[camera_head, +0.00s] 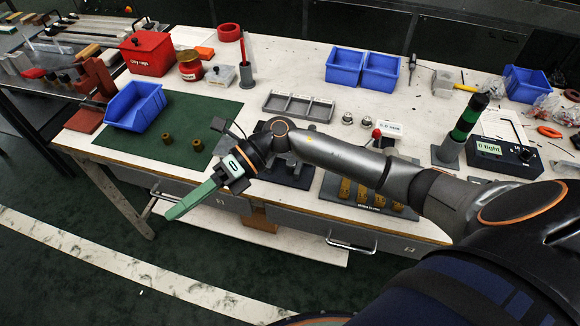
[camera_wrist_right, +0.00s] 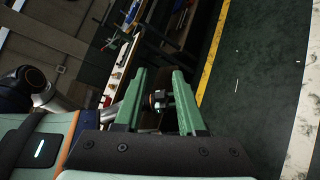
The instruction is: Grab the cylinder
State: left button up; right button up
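Two small brass cylinders (camera_head: 167,139) (camera_head: 197,145) stand on the green mat (camera_head: 222,112) at the table's left front. More brass cylinders (camera_head: 345,189) sit in a dark holder (camera_head: 330,187) near the front edge, partly behind my right arm. I cannot tell which cylinder is meant. My right gripper (camera_head: 176,214) hangs in front of the table edge, apart from the two mat cylinders, its green fingers pointing down-left. In the right wrist view its two fingers (camera_wrist_right: 158,76) stand apart; a dark ringed thing shows between them, unclear. My left gripper is not in view.
A blue bin (camera_head: 135,106), red box (camera_head: 147,53) and grey divided tray (camera_head: 298,107) stand on the table (camera_head: 280,60). A green-and-black column (camera_head: 466,123) and control box (camera_head: 500,152) stand at the right. Drawers (camera_head: 345,245) lie below the front edge.

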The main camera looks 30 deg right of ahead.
jog(key=w+d+f+n+h, duration=0.3)
jog(key=d+f+n+h, duration=0.1)
jog(key=d+h, duration=0.4)
notch_tip(320, 180, up, 3)
jog(key=h+b, duration=0.2)
jog(key=h, duration=0.5)
send_over(291, 162)
jog(key=shift+t, duration=0.4)
jog(key=f, duration=0.6)
jog(key=shift+s, duration=0.25)
jog(key=shift+w+a+f+p, duration=0.1)
jog(key=shift+w+f+p, duration=0.1)
jog(key=shift+f, duration=1.25)
jog(key=shift+w+f+p, duration=0.1)
jog(key=shift+f+p, duration=0.1)
jog(key=shift+f, duration=1.25)
jog(key=shift+c, duration=0.3)
grip_shut()
jog(key=shift+r, duration=0.1)
